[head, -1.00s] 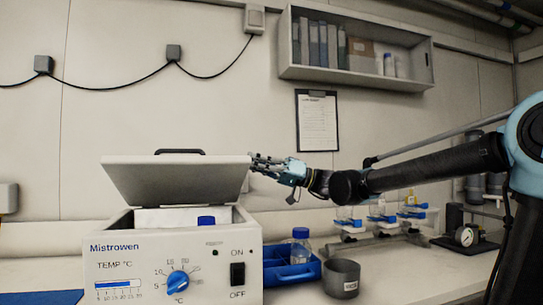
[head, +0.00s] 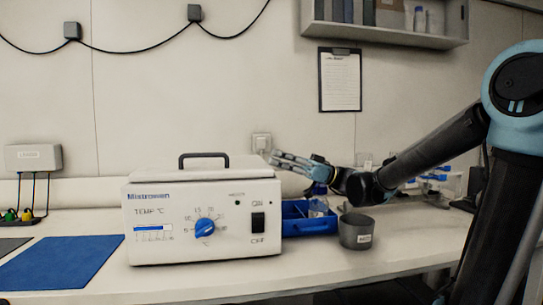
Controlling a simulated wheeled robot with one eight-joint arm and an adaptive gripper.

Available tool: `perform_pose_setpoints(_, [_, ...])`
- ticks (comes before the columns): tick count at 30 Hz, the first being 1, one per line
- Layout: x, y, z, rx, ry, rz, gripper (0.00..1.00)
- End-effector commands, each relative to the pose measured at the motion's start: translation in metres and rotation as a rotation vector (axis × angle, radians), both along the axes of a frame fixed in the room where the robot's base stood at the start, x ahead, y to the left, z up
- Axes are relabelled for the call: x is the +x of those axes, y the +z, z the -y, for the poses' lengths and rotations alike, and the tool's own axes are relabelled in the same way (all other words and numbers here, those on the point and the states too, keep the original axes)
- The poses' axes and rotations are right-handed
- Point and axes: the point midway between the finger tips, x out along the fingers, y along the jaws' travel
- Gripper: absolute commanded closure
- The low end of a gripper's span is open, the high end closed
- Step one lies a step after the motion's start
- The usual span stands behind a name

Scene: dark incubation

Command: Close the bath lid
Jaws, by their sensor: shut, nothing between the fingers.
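The white water bath (head: 175,240) stands on the bench, with a blue dial, a temperature strip and an ON/OFF switch on its front. Its grey lid (head: 240,168) lies down flat on top, with the black handle (head: 203,156) upright on it. I see no gap between lid and body, and the bath's inside is hidden. My gripper (head: 277,158) is shut and empty, just right of the lid at about its height. From this angle I cannot tell if it touches the lid.
A blue tray (head: 296,209) with a bottle (head: 318,202) stands right of the bath, below my gripper. A grey cup (head: 356,231) is in front of it. A blue mat (head: 62,262) lies left. A wall shelf (head: 385,28) hangs above; the bench front is clear.

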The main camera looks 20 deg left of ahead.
Motion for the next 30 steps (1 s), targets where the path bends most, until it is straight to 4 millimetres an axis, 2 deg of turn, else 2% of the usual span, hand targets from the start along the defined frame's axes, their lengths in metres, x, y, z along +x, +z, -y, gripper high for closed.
perform_pose_setpoints(20, [0.003, -0.005, 0.006, 0.0, -0.012, 0.015, 1.0])
perform_pose_setpoints(25, [0.003, 0.01, 0.006, 0.002, -0.011, 0.014, 1.0])
perform_pose_setpoints(30, [0.004, 0.036, 0.006, 0.006, -0.012, 0.013, 1.0])
